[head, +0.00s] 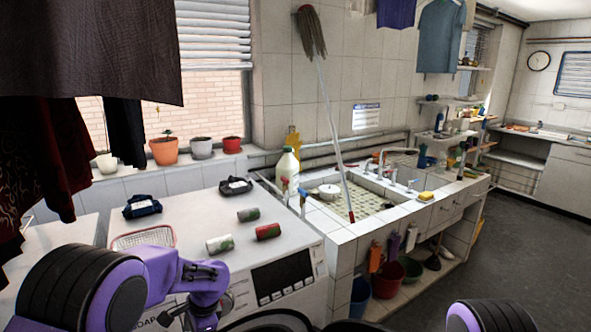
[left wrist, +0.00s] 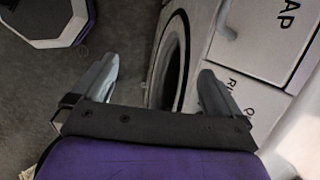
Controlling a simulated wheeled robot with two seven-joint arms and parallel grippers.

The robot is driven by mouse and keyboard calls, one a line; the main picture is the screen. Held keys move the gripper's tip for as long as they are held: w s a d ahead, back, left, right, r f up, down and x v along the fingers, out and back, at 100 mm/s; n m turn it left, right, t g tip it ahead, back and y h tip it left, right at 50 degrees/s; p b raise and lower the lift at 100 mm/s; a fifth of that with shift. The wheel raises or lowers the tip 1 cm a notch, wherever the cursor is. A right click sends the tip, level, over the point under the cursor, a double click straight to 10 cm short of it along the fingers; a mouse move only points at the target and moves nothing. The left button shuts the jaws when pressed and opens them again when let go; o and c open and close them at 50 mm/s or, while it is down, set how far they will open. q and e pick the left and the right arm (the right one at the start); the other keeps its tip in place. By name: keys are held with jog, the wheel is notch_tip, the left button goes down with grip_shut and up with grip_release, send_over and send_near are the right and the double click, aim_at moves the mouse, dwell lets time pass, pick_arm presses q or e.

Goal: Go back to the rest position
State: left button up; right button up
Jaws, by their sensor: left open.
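My left arm comes in from the lower left of the head view, in front of the white washing machine (head: 300,262). In the left wrist view my left gripper (left wrist: 158,80) has its two fingers wide apart with nothing between them. It points down past the front of the machine, whose round door (left wrist: 176,65) shows beyond the fingers. In the head view only a purple and black part of my right arm shows at the bottom right. My right gripper is out of view.
Several cans, among them a red one (head: 268,231), lie on the machine top beside a wire basket (head: 145,238) and dark bundles (head: 142,206). A tiled sink (head: 385,214) holds a leaning mop (head: 328,100). Dark clothes (head: 90,50) hang at upper left. Floor (head: 500,260) at right is clear.

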pick_arm(q)
jog(key=s+f+n+t+h+b, duration=0.15)
jog(key=s+f+n, duration=0.35)
jog(key=s+f, duration=0.55)
jog(key=s+f+n+t+h+b, duration=0.1)
jog(key=s+f+n+h+b, duration=0.2)
jog(key=s+f, duration=0.75)
jog(key=s+a+f+n+t+y+b, duration=0.1)
jog(key=s+a+f+n+y, duration=0.1)
jog(key=s+n, duration=0.3)
jog(key=s+a+f+n+y+b, duration=0.1)
jog(key=s+a+n, duration=0.3)
jog(key=s, duration=0.4)
jog(key=shift+f+n+t+y+b, duration=0.35)
jog(key=shift+f+y, duration=0.2)
jog(key=shift+y, duration=0.3)
